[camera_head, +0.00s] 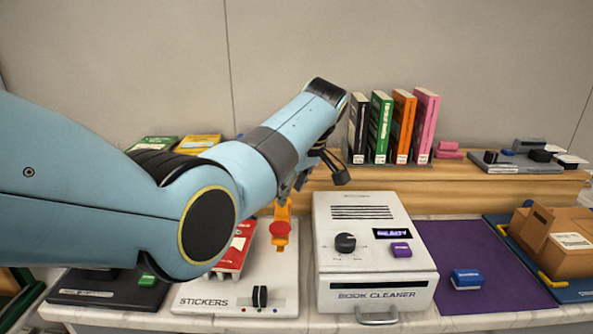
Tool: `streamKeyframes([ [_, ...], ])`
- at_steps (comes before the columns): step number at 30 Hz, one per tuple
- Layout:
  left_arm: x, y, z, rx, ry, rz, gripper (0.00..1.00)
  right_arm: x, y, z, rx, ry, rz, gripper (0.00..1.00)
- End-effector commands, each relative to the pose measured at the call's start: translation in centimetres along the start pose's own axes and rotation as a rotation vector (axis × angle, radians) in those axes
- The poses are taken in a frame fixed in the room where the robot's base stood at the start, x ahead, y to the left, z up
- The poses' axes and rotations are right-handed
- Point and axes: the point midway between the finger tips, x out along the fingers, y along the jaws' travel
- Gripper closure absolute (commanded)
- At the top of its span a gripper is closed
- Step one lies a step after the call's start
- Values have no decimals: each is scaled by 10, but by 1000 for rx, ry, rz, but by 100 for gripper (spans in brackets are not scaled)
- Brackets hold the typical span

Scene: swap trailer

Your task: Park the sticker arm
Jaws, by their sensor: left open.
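The white sticker machine (200,298), labelled STICKERS, stands left of centre on the counter. Its orange sticker arm (282,233) with a red round part stands up at the machine's right side. A red book (235,255) lies on the machine, partly hidden by my left arm. My left gripper (332,172) is open, above and to the right of the orange arm, in front of the shelf. It is small and dark, and it looks empty. My right gripper is out of view.
The white book cleaner (375,280) stands right of the sticker machine. A purple mat (480,245) holds a blue stamp-like block (466,279). Upright books (392,128) stand on the wooden shelf (460,180). A cardboard box (558,240) sits at the right.

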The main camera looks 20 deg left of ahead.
Motion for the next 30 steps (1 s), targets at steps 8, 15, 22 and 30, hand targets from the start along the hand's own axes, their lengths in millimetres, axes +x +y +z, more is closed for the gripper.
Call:
streamKeyframes([
  [8,-56,1,1,1,-1,3,52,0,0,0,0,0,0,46],
  [15,-71,0,0,0,-1,-1,52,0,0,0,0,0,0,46],
  [22,-71,0,0,0,-1,-1,52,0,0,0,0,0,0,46],
  [30,-71,0,0,0,-1,-1,52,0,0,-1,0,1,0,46],
])
